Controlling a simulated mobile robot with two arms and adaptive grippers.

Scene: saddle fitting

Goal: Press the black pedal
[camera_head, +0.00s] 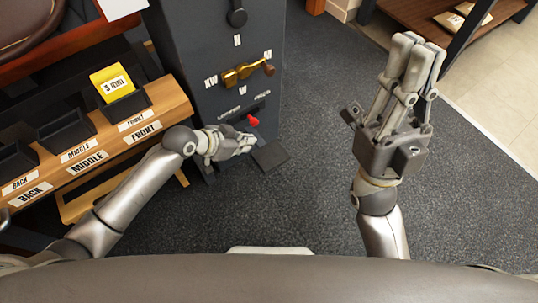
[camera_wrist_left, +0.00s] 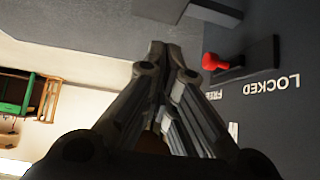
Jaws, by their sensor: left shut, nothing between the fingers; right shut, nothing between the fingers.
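The black pedal (camera_head: 270,155) is a flat dark plate low at the front of the dark grey cabinet (camera_head: 205,60). My left gripper (camera_head: 248,141) is shut and empty, just left of and above the pedal in the head view. I cannot tell whether it touches the pedal. In the left wrist view its closed fingers (camera_wrist_left: 160,55) point toward a dark block (camera_wrist_left: 160,9) at the top edge, which may be the pedal. My right gripper (camera_head: 416,48) is shut and empty, raised over the floor at the right, well away from the pedal.
A red-knobbed lever (camera_head: 252,120) beside a "LOCKED" label sits close to my left gripper. A brass handle (camera_head: 245,72) is above it. A wooden rack (camera_head: 165,105) with labelled black bins stands at left. The dark carpet (camera_head: 310,200) between my arms is clear.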

